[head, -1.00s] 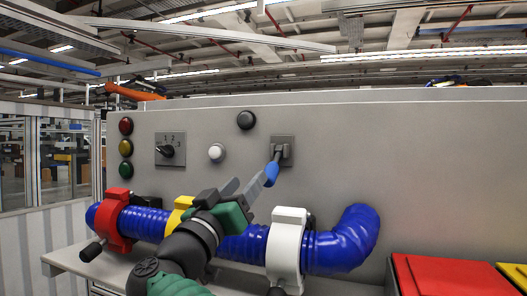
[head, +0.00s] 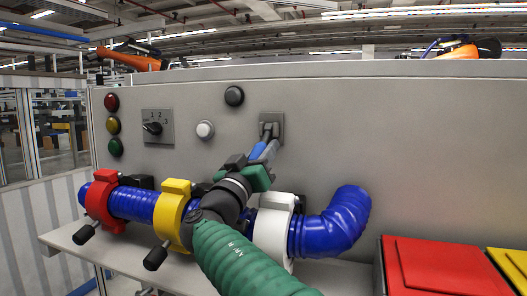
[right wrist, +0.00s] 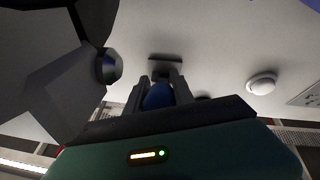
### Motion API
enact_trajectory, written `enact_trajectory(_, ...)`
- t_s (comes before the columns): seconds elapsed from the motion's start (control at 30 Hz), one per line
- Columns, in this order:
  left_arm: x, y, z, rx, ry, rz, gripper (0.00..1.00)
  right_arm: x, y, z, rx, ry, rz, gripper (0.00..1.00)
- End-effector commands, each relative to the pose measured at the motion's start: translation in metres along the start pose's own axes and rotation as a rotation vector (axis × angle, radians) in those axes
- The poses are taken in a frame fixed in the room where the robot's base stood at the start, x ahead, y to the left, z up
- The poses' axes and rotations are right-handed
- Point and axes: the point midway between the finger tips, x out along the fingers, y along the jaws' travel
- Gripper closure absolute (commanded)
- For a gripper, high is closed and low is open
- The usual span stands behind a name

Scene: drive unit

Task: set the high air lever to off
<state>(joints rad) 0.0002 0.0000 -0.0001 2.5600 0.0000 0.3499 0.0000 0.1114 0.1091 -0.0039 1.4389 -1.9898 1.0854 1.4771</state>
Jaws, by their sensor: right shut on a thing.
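The lever has a blue handle (head: 257,151) and sits on a small grey plate (head: 278,119) on the upright grey panel. The handle points down and out from the plate. My right gripper (head: 265,150) is shut on the blue handle. In the right wrist view the rounded blue handle (right wrist: 158,96) lies between the two dark fingers of the right gripper (right wrist: 162,93), with the dark plate (right wrist: 165,58) beyond. The gripper partly hides the handle in the head view. My left gripper is not in view.
A black button (head: 234,96), a white button (head: 205,130), a rotary switch (head: 153,128) and red, yellow and green lamps are on the panel. Below runs a blue hose (head: 335,225) with red, yellow and white clamps. Red bin (head: 440,268) stands at lower right.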

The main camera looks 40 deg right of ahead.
Motion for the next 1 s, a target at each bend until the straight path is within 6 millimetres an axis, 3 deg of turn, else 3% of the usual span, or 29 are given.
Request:
enact_trajectory(0.1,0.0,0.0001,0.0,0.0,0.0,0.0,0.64,-0.0001,-0.0005,0.0004,0.0,-0.001,0.001,1.0)
enact_trajectory(1.0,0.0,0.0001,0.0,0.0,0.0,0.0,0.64,-0.0001,-0.0007,0.0009,0.0,-0.003,0.002,1.0)
